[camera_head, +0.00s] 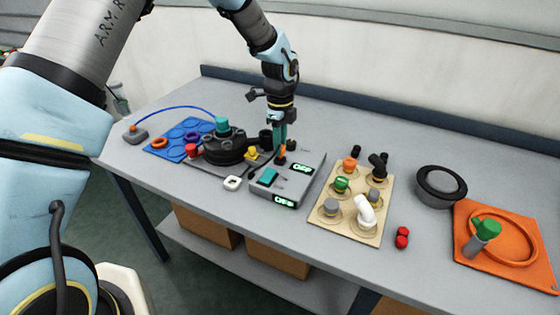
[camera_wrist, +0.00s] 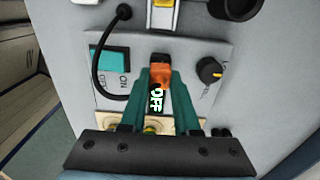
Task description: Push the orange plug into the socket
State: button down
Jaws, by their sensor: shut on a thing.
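The orange plug (camera_wrist: 160,75) is between the two teal fingers of my gripper (camera_wrist: 158,88) in the wrist view. In the head view the plug (camera_head: 282,152) shows small under my gripper (camera_head: 281,140), over the back part of the grey control box (camera_head: 260,196). My gripper is shut on the plug and points down at the box. A dark part shows just beyond the plug. The socket is not clearly visible, and I cannot tell whether the plug touches it.
The box carries a teal switch (camera_wrist: 110,61), a black knob (camera_wrist: 209,70) and lit displays. A black round device with a teal top (camera_head: 222,126) stands left of it. A wooden board with several fittings (camera_head: 325,215) lies right. Bare table lies near the front edge.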

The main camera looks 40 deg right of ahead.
jog(key=shift+f+b, duration=0.4)
jog(key=shift+f, duration=0.4)
jog(key=shift+c, duration=0.4)
grip_release()
jog(key=shift+r, duration=0.15)
notch_tip(320, 180, up, 5)
jog(key=p, duration=0.3)
jog(key=shift+r, duration=1.65)
